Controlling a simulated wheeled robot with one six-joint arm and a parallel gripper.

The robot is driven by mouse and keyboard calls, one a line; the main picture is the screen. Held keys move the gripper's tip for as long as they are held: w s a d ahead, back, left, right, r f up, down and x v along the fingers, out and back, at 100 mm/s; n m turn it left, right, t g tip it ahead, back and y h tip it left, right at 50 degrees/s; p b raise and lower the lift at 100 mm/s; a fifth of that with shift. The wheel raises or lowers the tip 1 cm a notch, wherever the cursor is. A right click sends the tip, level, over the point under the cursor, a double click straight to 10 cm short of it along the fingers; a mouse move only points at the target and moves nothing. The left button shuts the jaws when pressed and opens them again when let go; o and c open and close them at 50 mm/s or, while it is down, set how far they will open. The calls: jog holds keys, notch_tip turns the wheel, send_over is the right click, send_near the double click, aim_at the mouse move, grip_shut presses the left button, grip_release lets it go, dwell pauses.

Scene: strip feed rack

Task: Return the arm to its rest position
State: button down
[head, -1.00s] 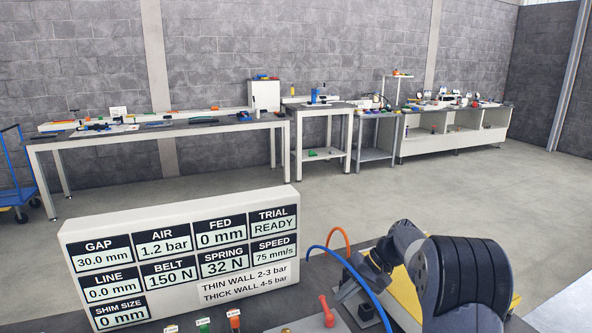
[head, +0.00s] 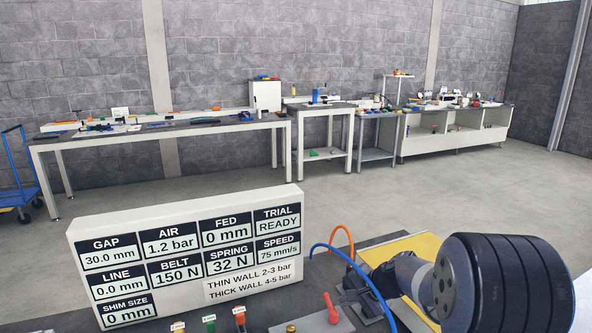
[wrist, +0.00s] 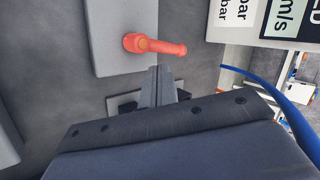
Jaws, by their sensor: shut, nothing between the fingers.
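My gripper (wrist: 159,86) shows in the wrist view with its two grey fingers together and nothing between them. The fingertips point toward a grey plate (wrist: 108,40) that carries a red lever (wrist: 153,45). The height of the fingers above the surface is hard to tell. In the head view my arm fills the lower right, and its thick dark ribbed part hides much of the bench there. I cannot make out the fingers in that view. The red lever (head: 331,308) also shows there, left of my arm.
A display panel (head: 190,252) reading TRIAL READY stands left of my arm. A blue hose (head: 350,262) and an orange hose (head: 342,230) arch close beside the arm. A yellow panel (head: 412,247) lies behind it. Workbenches (head: 160,130) line the far wall, with open floor between.

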jog(key=s+m+h, duration=0.1)
jog(key=s+d+m+t, duration=0.1)
jog(key=m, duration=0.1)
jog(key=shift+s+d+f+t+h, duration=0.2)
jog(key=shift+t+h, duration=0.1)
jog(key=shift+h, duration=0.1)
jog(key=shift+s+d+m+t+h, duration=0.15)
jog(key=shift+s+d+m+h, duration=0.1)
jog(key=shift+s+m, duration=0.25)
jog(key=shift+s+d+m+t+h, duration=0.15)
jog(key=shift+s+m+h, duration=0.15)
jog(key=shift+m, duration=0.3)
jog(key=p+v, duration=0.1)
jog(key=v, duration=0.8)
jog(key=shift+s+a, duration=0.15)
jog(key=shift+s, duration=0.15)
